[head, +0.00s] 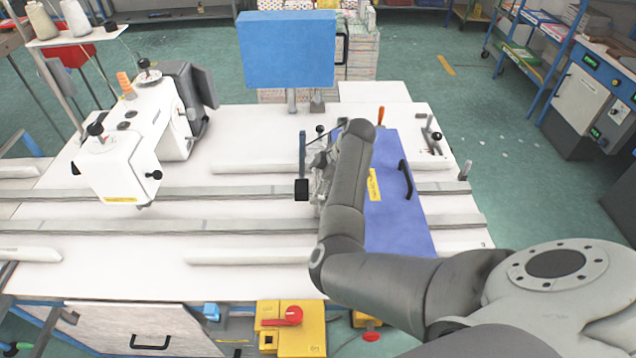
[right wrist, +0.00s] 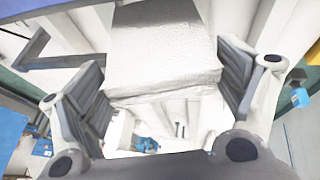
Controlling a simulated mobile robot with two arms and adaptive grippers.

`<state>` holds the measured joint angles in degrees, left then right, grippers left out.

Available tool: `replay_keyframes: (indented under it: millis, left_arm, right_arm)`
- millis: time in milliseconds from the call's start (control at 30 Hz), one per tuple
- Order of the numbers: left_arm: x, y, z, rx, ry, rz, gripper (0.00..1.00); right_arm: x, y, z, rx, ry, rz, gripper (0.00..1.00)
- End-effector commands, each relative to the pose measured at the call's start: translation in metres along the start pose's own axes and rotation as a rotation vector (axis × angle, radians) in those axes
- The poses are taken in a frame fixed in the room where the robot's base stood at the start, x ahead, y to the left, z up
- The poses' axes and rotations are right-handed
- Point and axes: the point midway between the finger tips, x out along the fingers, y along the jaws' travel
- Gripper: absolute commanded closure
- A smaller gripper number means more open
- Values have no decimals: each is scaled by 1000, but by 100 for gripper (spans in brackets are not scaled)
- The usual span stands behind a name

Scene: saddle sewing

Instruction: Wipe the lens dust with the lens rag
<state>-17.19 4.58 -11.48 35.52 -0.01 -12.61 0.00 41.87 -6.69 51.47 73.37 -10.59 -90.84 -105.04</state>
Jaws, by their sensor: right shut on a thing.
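My right arm reaches across the sewing table, and its gripper (head: 318,175) is partly hidden behind my own forearm in the head view. In the right wrist view a pale grey, wrinkled block-shaped thing (right wrist: 165,55), which looks like the lens rag, sits between the two fingers. The gripper is shut on it. A dark upright post with a black block (head: 302,189) stands just left of the gripper in the head view; I cannot tell whether it bears the lens. No dust can be made out. My left gripper is not in view.
A white sewing machine (head: 130,150) stands at the left of the white table (head: 250,275). A blue panel (head: 405,215) with a black handle lies right of my forearm. A blue monitor (head: 287,50) stands at the back. A yellow switch box (head: 290,325) is at the front edge.

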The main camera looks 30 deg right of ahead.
Motion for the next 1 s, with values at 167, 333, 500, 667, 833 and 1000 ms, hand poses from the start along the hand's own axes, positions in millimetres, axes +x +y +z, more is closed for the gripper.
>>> replay_keyframes:
  millis: [167, 333, 500, 667, 833, 1000]
  left_arm:
    - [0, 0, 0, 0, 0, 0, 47]
    - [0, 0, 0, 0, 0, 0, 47]
    - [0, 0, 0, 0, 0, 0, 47]
    - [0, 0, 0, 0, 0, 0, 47]
    - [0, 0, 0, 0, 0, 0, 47]
    - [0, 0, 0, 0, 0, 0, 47]
  right_arm:
    - [-7, 2, -2, -1, -1, 2, 38]
    - [-22, 6, -9, -1, -1, 2, 38]
    - [-38, 10, -15, 0, -1, 3, 38]
    - [-52, 13, -21, 0, -1, 3, 38]
    - [-68, 17, -27, 0, -1, 3, 38]
    - [-83, 20, -34, 0, -1, 3, 38]
